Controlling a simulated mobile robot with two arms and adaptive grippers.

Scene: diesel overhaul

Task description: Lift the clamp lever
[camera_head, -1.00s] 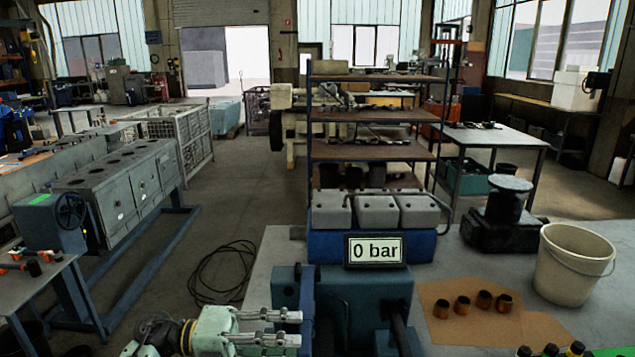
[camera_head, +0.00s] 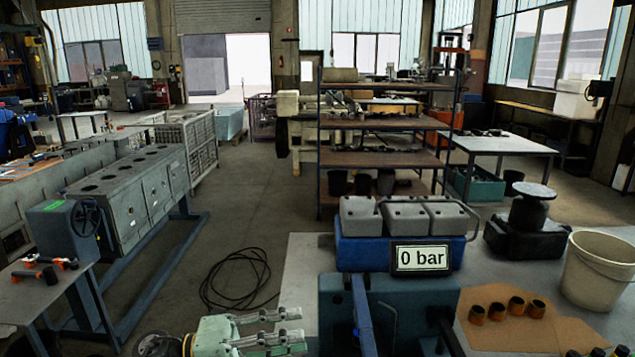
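A blue upright bar (camera_head: 363,315), which looks like the clamp lever, stands at the front of a blue-green bench unit (camera_head: 405,310) under the "0 bar" display (camera_head: 420,258). Its lower end is cut off by the picture edge. My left gripper (camera_head: 304,331) is at the bottom, left of the bar and apart from it. Its two grey fingers are spread, pointing right, with nothing seen between them. My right gripper cannot be made out.
A blue unit with grey blocks (camera_head: 408,218) stands behind the display. Several brass rings (camera_head: 497,311) lie on brown card, with a white bucket (camera_head: 594,275) to the right. A cable coil (camera_head: 238,280) lies on the floor.

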